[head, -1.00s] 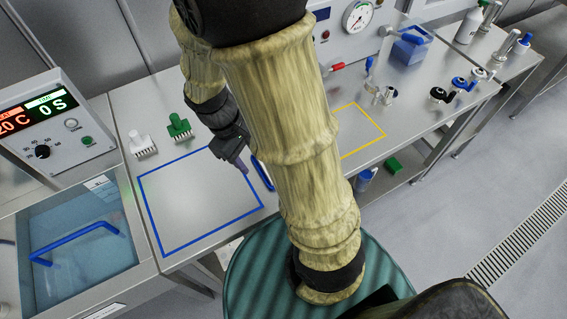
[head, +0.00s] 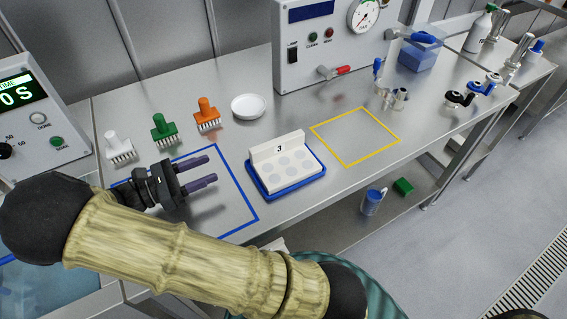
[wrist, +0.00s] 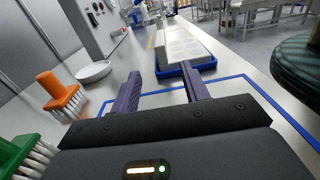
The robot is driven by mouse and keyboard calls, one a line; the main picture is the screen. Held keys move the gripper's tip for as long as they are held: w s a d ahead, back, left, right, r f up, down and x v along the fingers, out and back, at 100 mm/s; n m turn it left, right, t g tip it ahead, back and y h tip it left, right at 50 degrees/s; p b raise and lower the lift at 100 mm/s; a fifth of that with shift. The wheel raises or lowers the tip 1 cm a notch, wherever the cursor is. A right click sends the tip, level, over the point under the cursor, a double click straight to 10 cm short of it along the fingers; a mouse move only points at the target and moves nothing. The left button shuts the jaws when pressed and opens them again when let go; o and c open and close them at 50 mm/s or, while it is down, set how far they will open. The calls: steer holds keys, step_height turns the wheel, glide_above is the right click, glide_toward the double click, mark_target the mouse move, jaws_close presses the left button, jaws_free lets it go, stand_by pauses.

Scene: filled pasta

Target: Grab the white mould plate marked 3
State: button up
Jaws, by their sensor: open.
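The white mould plate marked 3 (head: 285,168) lies in a blue tray (head: 291,192) on the steel bench, between the blue-outlined and yellow-outlined squares. It has round hollows and a raised back edge bearing the 3. My gripper (head: 213,169) is open and empty over the blue-outlined square, to the left of the plate, with its fingers pointing towards it. In the wrist view the plate (wrist: 184,45) is ahead, beyond the fingertips and apart from them. The right finger overlaps the near edge of the blue tray (wrist: 203,67) in that view.
White (head: 119,147), green (head: 164,129) and orange (head: 207,113) brushes stand along the back left, with a white dish (head: 249,107) beside them. A gauge panel (head: 330,45) stands behind. The yellow-outlined square (head: 356,136) is empty; valve fittings (head: 399,98) stand beyond it.

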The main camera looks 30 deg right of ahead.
glide_toward(269, 144)
steer(key=d, duration=0.4)
steer(key=shift+s+d+f, duration=0.1)
steer(key=shift+d, duration=0.25)
steer(key=shift+d+b, duration=0.4)
steer(key=shift+d, duration=2.25)
jaws_close()
